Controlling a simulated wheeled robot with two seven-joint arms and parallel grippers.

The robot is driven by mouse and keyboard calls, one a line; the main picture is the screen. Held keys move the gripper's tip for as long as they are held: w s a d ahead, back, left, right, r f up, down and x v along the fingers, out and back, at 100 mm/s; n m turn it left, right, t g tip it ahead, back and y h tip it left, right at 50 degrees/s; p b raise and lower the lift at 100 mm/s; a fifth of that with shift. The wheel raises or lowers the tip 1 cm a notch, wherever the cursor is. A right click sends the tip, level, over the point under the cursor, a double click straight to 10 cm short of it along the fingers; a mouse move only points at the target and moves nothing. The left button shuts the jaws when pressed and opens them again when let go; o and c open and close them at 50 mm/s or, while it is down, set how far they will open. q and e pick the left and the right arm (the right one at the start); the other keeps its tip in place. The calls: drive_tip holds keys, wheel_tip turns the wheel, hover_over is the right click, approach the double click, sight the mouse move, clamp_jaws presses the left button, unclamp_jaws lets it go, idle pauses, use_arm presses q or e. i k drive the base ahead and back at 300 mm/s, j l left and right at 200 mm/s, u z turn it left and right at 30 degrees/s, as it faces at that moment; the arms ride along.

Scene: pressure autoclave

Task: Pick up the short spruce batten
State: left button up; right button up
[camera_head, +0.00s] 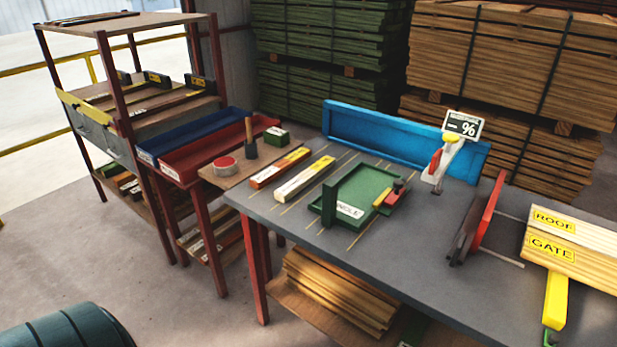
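Two short labelled battens lie side by side at the left end of the grey table. Neither of my grippers is in view.
A green tray (362,190) with a small red and yellow item stands right of the battens on the grey table (390,262).

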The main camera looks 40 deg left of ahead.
sight(285, 192)
drive_tip(key=j, duration=0.65)
drive_tip(key=i+j, duration=0.1)
drive_tip(key=j, duration=1.25)
drive_tip(key=i+u, duration=0.05)
